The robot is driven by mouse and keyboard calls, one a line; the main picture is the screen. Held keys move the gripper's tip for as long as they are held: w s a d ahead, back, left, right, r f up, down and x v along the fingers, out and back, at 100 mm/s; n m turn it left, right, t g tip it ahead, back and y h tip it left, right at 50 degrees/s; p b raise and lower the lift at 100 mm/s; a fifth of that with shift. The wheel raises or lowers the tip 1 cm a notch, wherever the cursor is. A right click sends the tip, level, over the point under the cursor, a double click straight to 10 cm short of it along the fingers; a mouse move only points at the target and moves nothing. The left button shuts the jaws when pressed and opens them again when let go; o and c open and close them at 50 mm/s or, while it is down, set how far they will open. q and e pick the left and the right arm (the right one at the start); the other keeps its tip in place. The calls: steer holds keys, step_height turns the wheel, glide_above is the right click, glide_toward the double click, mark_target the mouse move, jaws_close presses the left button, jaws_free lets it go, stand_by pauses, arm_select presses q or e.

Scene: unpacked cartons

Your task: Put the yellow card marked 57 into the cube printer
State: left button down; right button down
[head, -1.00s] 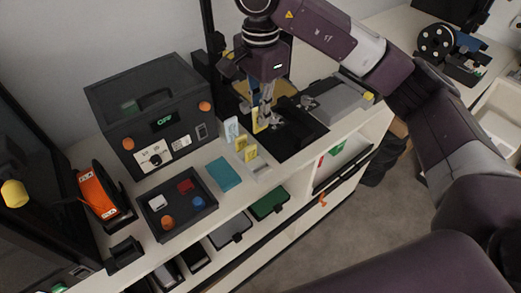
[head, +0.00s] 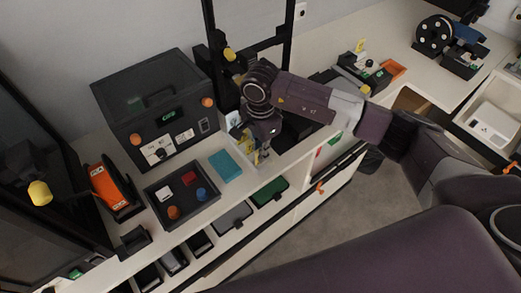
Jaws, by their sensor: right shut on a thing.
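My right gripper (head: 263,157) is low over the front of the white counter, shut on a small yellow card. The arm and fingers cover most of that card, and I cannot read its number. A yellow card (head: 246,141) and a pale card (head: 233,119) stand upright just left of the gripper, partly hidden. Whether the held card touches the card holder, I cannot tell. A dark box-shaped machine (head: 150,110) with a green display and orange knobs stands left of the gripper. A tall black frame (head: 210,40) stands behind the gripper. No label identifies the cube printer. My left gripper is not in view.
A dark tray (head: 160,215) holds small coloured pieces. Drawers with a green bin (head: 269,192) lie below the counter edge. A grey device (head: 362,74) stands at right.

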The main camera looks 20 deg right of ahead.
steer(key=shift+f, duration=0.15)
steer(key=shift+f+b, duration=0.2)
steer(key=shift+b, duration=0.2)
steer(key=c, duration=2.1)
jaws_free()
steer(key=shift+r, duration=0.1)
